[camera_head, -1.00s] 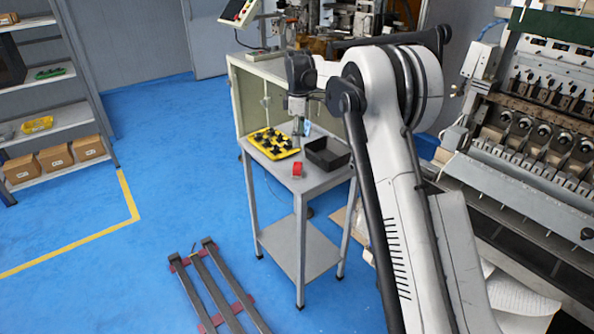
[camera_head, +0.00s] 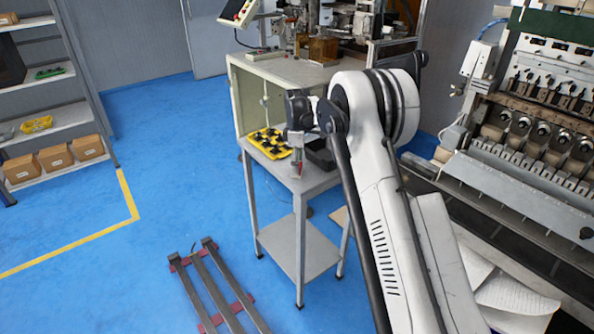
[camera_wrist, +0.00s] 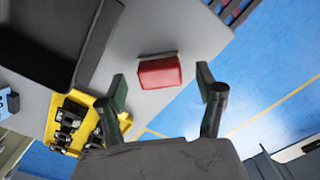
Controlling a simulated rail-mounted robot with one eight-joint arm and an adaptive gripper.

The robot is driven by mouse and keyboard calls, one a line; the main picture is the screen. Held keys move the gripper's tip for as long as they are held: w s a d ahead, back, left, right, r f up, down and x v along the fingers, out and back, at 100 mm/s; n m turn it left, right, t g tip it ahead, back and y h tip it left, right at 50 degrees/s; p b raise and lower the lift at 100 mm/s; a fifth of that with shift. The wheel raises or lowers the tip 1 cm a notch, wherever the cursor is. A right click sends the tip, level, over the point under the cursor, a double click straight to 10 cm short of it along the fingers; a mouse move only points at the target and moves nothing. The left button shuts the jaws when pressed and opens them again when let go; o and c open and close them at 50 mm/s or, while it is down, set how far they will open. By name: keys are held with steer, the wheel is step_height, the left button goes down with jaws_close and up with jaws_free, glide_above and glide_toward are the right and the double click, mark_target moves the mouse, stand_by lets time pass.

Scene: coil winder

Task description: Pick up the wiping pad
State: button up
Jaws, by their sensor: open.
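The wiping pad looks to be the small red block with a grey strip along one edge. In the wrist view the red pad (camera_wrist: 160,73) lies on the grey table (camera_wrist: 200,38), ahead of my gripper and between the lines of its two fingers. My gripper (camera_wrist: 162,90) is open, with nothing between its fingers. In the head view my gripper (camera_head: 297,172) points down over the front of the small table (camera_head: 318,184), where it mostly hides the red pad.
A yellow tray (camera_head: 258,136) with black parts stands on the table at the left. A dark open bin (camera_head: 322,158) stands at the right, partly behind my arm.

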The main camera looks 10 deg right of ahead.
step_height(320, 180, down, 2)
steer(key=shift+f, duration=0.1)
steer(key=shift+c, duration=0.5)
steer(key=c, duration=1.2)
steer(key=shift+c, duration=0.2)
steer(key=shift+r, duration=0.2)
steer(key=shift+r, duration=0.25)
steer(key=r, duration=0.3)
steer(key=shift+s+a+r, duration=0.15)
steer(key=shift+a+r, duration=0.2)
steer(key=shift+r, duration=0.05)
steer(key=s+a+r, duration=0.6)
steer(key=a, duration=0.3)
steer(key=shift+r, duration=0.2)
